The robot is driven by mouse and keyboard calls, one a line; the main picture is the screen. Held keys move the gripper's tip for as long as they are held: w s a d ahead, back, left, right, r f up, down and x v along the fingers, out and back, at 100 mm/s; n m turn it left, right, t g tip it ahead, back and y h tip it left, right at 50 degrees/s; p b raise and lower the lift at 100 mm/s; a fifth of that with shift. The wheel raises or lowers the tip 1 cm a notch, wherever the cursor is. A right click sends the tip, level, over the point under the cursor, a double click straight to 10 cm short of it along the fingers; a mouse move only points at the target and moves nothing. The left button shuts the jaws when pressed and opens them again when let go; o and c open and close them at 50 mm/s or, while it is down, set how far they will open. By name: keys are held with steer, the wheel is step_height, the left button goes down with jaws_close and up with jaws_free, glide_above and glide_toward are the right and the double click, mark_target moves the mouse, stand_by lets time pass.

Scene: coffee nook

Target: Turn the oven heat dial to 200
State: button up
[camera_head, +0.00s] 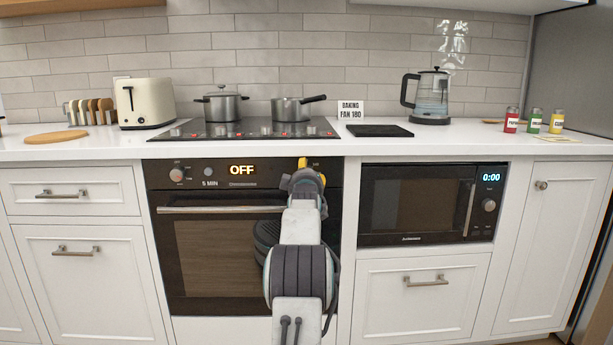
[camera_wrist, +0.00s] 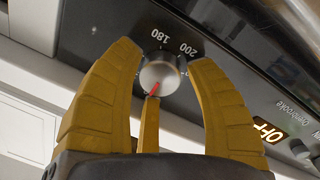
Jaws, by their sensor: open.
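The oven heat dial (camera_wrist: 160,75) is a round silver knob with a red pointer line in the wrist view. The line points down and slightly left in that picture, away from the printed 180 and 200 above the knob, which appear upside down. My gripper (camera_head: 303,164) is at the right of the oven's control panel and hides the dial in the head view. In the wrist view its yellow fingers are open, one on either side of the dial and another below. I cannot tell whether they touch it. The oven (camera_head: 160,245) shows OFF on its display (camera_head: 242,170).
Other knobs sit on the panel's left, including one with a red mark (camera_head: 177,175). The oven door handle (camera_head: 200,210) runs below the panel. A sign (camera_head: 351,110) on the counter reads BAKING FAN 180. A microwave (camera_head: 415,205) is to the right.

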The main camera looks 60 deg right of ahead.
steer(key=shift+c, duration=0.2)
stand_by(0.3)
steer(key=shift+r, duration=0.1)
steer(key=c, duration=0.9)
steer(key=shift+r+p, duration=0.1)
steer(key=shift+p, duration=0.2)
steer(key=shift+r+m+p, duration=0.1)
steer(key=shift+m+p, duration=0.7)
steer(key=shift+m, duration=0.3)
steer(key=shift+o, duration=0.2)
steer(key=m+p, duration=0.1)
steer(key=m, duration=0.4)
steer(key=shift+w+p, duration=0.1)
steer(key=shift+p, duration=0.25)
steer(key=shift+m, duration=0.4)
